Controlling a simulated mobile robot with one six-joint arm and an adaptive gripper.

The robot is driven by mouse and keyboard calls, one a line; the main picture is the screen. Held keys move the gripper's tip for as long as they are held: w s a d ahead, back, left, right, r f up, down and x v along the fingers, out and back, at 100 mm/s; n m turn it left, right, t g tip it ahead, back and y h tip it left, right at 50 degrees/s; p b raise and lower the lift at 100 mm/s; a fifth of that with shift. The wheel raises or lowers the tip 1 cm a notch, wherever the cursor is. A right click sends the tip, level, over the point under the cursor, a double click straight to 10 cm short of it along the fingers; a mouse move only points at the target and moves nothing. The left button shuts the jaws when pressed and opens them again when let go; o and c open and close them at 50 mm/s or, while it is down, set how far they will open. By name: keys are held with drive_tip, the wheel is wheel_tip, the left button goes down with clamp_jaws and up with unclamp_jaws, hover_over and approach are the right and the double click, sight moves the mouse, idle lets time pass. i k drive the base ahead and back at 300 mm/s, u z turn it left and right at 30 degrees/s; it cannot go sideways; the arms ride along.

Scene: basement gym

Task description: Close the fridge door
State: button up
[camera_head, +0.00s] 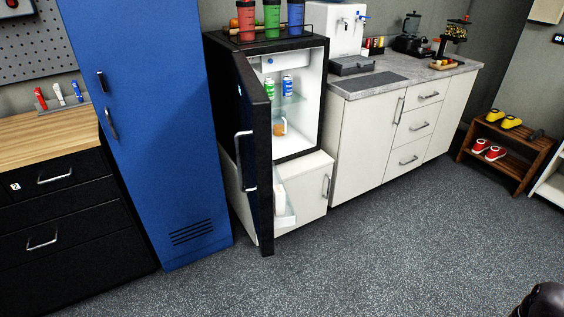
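A small black fridge (268,47) stands on a low white cabinet (312,185), between a blue locker and a white counter. Its black door (263,185) is wide open, swung out toward me on the left side and seen nearly edge-on. A long metal handle (241,160) is on the door's left-facing outer side. A clear door bin (286,215) with a white item sticks out from the inner side. The lit interior (300,140) holds green and blue cans (278,86) and an orange item (280,128). My gripper is not recognisable in view.
The blue locker (145,140) stands close left of the door. A white counter unit (375,135) adjoins the fridge on the right. Grey floor (350,260) in front is clear. A dark rounded shape (543,301), unclear, enters at the bottom right.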

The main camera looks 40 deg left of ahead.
sight(253, 142)
drive_tip(key=z, duration=0.3)
drive_tip(key=k, duration=0.5)
drive_tip(key=u, duration=0.9)
drive_tip(key=k, duration=1)
drive_tip(key=u, duration=1.05)
drive_tip(key=i, duration=1.5)
